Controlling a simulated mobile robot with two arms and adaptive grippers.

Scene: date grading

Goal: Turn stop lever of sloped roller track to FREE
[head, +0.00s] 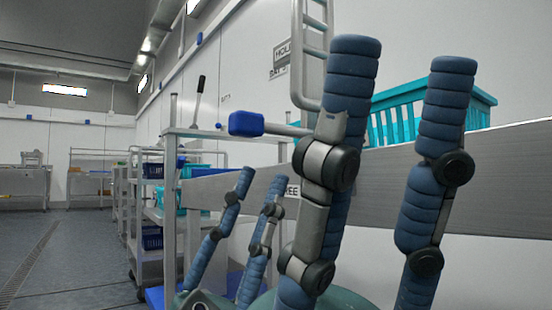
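The lever has a blue grip (246,124) on a grey bar that points left, roughly level. Its right end is hidden behind my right gripper. A HOLD sign (283,52) is above it and a partly covered FREE sign (292,190) below it. The sloped roller track shows as a broad steel side rail (480,185). My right gripper (404,56) is close to the camera, fingers up and apart, with nothing visible between them. My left gripper (262,177) is lower left, below the blue grip, fingers apart and apparently empty. I see neither touching the lever.
A teal crate (405,108) sits at the track behind my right fingers. A ladder-like metal frame (313,58) rises behind. A black-handled lever (200,88) stands on a metal rack (172,195) at left. Shelves with blue crates (152,238) stand beyond. The floor (75,265) at left is clear.

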